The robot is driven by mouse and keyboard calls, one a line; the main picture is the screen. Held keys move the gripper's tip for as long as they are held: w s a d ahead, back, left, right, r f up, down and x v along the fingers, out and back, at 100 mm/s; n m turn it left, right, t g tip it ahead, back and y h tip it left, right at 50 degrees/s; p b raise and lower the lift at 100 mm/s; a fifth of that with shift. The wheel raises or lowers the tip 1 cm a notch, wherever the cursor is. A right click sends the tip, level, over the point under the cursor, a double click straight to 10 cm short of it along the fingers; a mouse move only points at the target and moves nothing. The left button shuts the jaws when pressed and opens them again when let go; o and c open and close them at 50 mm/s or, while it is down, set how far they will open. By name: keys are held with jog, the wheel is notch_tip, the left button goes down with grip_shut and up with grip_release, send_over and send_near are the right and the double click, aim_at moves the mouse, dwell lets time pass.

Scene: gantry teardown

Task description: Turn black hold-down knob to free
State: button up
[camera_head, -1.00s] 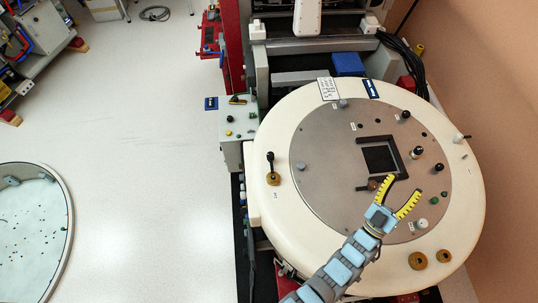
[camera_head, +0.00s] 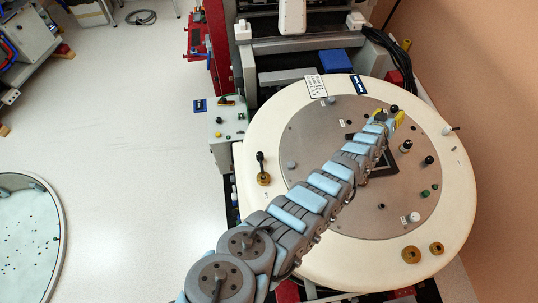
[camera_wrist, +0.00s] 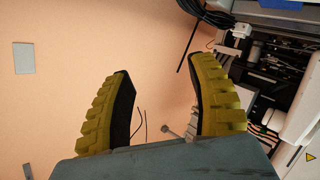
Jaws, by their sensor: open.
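My gripper (camera_head: 388,117) is at the upper right of the round grey plate (camera_head: 310,205) in the head view, with its yellow fingers partly hidden by my arm. It is open and empty in the wrist view (camera_wrist: 162,105). A black knob (camera_head: 395,108) shows right by the fingertips; I cannot tell whether they touch. Two more black knobs stand on the plate to the lower right, one (camera_head: 406,146) nearer and one (camera_head: 429,160) farther. I cannot tell which is the hold-down knob. The square black recess (camera_head: 383,164) is partly covered by my arm. No knob shows in the wrist view.
A cream ring (camera_head: 455,205) surrounds the plate. A black-handled brass fitting (camera_head: 262,172) stands on its left, two brass discs (camera_head: 411,254) at lower right. A white-tipped peg (camera_head: 449,130) sticks out at right, near the orange wall (camera_head: 490,90).

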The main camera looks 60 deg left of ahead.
jog(key=s+a+g+h, duration=0.2)
jog(key=s+a+g, duration=0.1)
jog(key=s+a, duration=0.25)
jog(key=n+g+h+b, duration=0.1)
jog(key=g+h, duration=0.3)
jog(key=g, duration=0.7)
send_over(260, 154)
notch_tip(260, 154, down, 6)
jog(key=b, duration=0.5)
jog(key=shift+a, duration=0.15)
jog(key=shift+w+f+p, duration=0.1)
jog(key=shift+f+p, duration=0.2)
jog(key=shift+f, duration=5.4)
grip_shut()
